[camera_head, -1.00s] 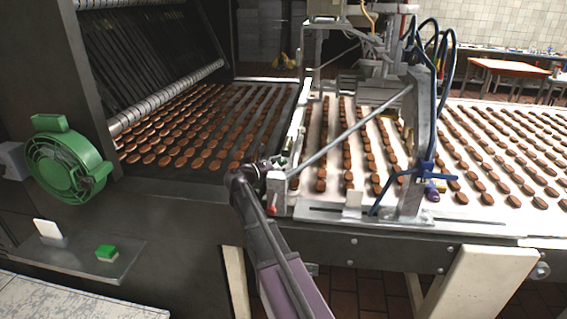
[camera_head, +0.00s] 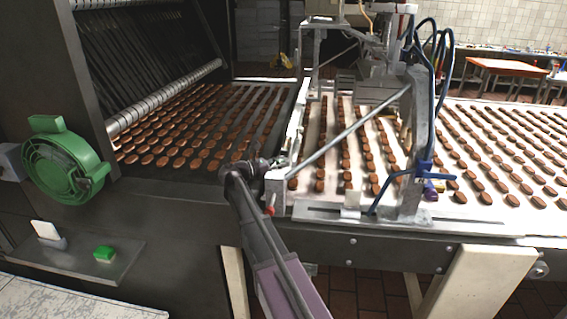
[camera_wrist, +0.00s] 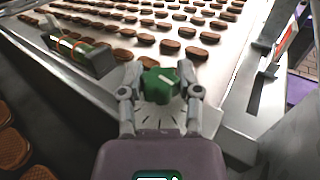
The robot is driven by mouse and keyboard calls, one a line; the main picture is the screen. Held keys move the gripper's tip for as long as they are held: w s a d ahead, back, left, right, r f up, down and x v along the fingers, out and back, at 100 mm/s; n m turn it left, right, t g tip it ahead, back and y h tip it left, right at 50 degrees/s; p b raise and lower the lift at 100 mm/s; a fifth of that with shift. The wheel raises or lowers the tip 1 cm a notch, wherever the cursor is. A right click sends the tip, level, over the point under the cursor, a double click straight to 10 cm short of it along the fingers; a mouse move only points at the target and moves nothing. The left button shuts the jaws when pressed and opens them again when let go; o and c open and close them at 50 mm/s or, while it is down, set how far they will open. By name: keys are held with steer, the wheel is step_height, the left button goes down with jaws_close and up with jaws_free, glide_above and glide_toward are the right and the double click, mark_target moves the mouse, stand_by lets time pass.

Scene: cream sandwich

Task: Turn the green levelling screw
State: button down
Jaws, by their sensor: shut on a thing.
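The green levelling screw (camera_wrist: 160,85) is a small green knob with a pale mark on top, seen in the wrist view at the corner of the conveyor frame. Dark tick lines fan out on the pale plate just in front of it. My gripper (camera_wrist: 161,92) has one finger on each side of the knob and is shut on it. In the head view my gripper (camera_head: 262,165) reaches the near left corner of the pale conveyor; the arm hides the knob there.
Rows of brown biscuits lie on the pale conveyor (camera_head: 330,197) and the dark belt to the left. A metal frame with a diagonal rod (camera_head: 350,130) and blue hoses stands close to the right.

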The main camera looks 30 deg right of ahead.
steer(key=m+g+y, duration=0.1)
steer(key=m+g, duration=0.2)
steer(key=g, duration=0.2)
steer(key=shift+m+g, duration=0.4)
steer(key=shift+s+a+m+g+y, duration=0.1)
steer(key=shift+m+g+y, duration=0.5)
steer(key=shift+m+g, duration=0.5)
steer(key=shift+g, duration=0.4)
steer(key=shift+c, duration=1.4)
jaws_free()
